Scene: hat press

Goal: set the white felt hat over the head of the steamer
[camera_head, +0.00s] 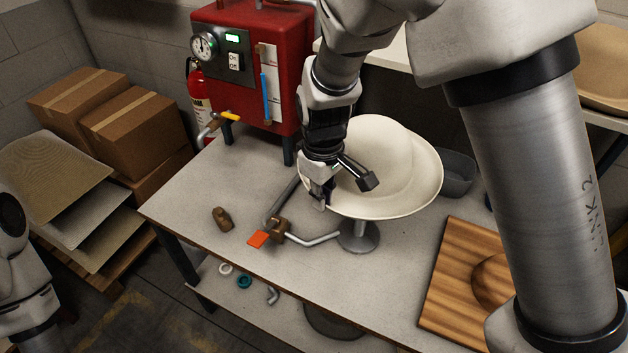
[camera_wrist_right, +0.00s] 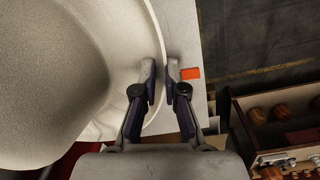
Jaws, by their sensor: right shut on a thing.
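The white felt hat (camera_head: 412,178) has a round crown and a wide brim, crown up. It is above the steamer's grey round foot (camera_head: 358,237); the head of the steamer is hidden beneath it, so I cannot tell whether they touch. My right gripper (camera_head: 325,192) is shut on the near left part of the brim. In the right wrist view the hat (camera_wrist_right: 60,75) fills the left side, and its brim edge lies between the fingertips of the gripper (camera_wrist_right: 161,72). My left gripper is out of view; only part of my left arm shows at the left edge.
A red boiler (camera_head: 268,60) with a gauge stands at the table's back. A pipe with an orange-red valve handle (camera_head: 258,239) runs to the steamer. A small brown object (camera_head: 222,219) lies left. A wooden board (camera_head: 455,275) lies right, a grey bowl (camera_head: 457,172) behind.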

